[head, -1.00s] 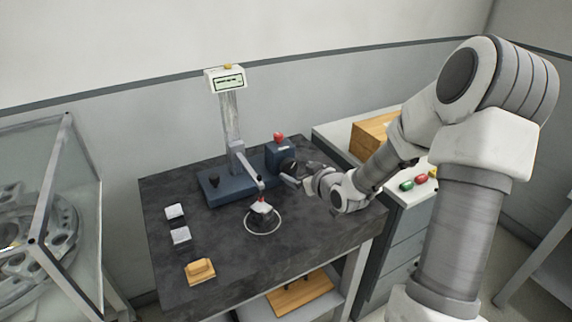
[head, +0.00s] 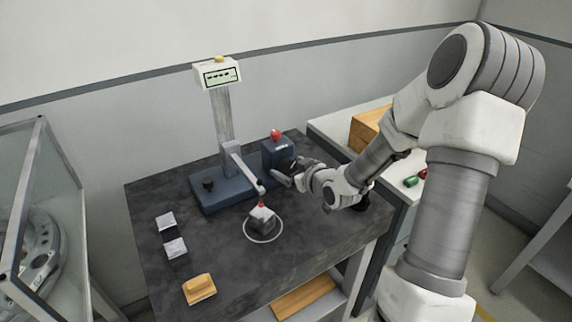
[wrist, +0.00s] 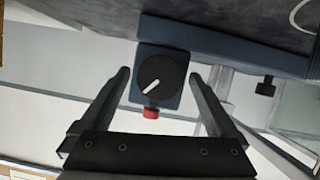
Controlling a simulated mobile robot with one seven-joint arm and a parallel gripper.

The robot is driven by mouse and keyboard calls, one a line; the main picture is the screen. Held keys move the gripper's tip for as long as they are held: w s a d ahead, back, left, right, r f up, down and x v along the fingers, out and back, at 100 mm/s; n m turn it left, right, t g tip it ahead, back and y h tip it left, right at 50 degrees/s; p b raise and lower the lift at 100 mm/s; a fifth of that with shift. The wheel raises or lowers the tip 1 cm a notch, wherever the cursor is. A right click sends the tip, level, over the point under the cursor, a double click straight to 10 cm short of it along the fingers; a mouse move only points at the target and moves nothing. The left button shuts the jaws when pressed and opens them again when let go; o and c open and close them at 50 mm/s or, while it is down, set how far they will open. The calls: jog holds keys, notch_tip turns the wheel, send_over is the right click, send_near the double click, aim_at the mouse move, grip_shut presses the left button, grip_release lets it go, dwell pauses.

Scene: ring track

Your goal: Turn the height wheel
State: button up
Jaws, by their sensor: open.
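The height wheel (wrist: 172,68) is a round black knob with a white pointer mark, set on the face of a dark blue block (wrist: 142,99). In the head view the block (head: 277,151) stands at the right end of the gauge's blue base, and the wheel on its right side is mostly hidden by my gripper (head: 299,173). In the wrist view my gripper (wrist: 159,77) is open and empty. Its fingers appear on either side of the wheel with gaps; whether they reach its depth I cannot tell.
The gauge has a display (head: 218,74) on a column and a probe arm above a grey block (head: 262,221) in a white ring. Light blocks (head: 175,248) and a wooden block (head: 199,289) lie at the dark table's (head: 215,255) left. A glass case (head: 55,190) stands left, a cabinet right.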

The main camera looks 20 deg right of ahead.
jog(key=shift+w+f, duration=0.1)
dwell(0.3)
jog(key=c, duration=1.4)
